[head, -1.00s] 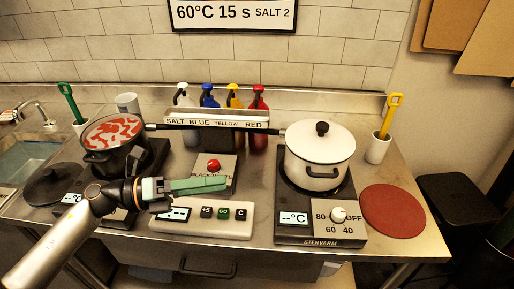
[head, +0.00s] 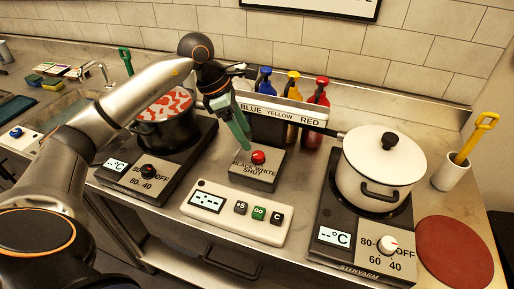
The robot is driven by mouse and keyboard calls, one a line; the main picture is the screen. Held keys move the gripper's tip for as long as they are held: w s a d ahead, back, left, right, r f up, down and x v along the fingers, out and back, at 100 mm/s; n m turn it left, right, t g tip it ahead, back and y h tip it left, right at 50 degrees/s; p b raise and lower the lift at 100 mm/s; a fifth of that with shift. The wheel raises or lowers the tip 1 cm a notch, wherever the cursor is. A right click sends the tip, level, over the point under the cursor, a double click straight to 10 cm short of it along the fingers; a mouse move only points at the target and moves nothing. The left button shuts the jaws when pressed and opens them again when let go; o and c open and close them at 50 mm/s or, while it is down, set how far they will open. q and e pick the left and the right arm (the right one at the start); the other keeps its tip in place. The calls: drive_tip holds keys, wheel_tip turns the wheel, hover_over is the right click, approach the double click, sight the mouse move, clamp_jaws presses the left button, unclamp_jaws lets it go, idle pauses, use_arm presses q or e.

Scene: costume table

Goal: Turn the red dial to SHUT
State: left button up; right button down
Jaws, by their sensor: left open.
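The red dial (head: 258,157) sits on top of a small grey box (head: 257,178) in the middle of the table. The box carries the printed words BLACK, WHITE and SHUT, with SHUT at the front edge. The dial's pointing direction is too small to tell. My left gripper (head: 243,143) reaches down from above, its green fingers just left of the dial and behind it. It is open and holds nothing. I cannot tell whether a fingertip touches the box. My right gripper is out of view.
A white pot (head: 382,170) stands on a hotplate to the right, its long handle reaching toward the bottles. A dark pot (head: 167,125) with red-and-white contents stands on the left hotplate. A white timer panel (head: 222,230) lies in front of the box. Colored bottles (head: 316,110) stand behind.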

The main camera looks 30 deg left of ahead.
sight(257, 154)
use_arm(q)
drive_tip(key=x, duration=0.7)
drive_tip(key=shift+r+p, duration=0.1)
drive_tip(key=shift+p, duration=0.2)
clamp_jaws()
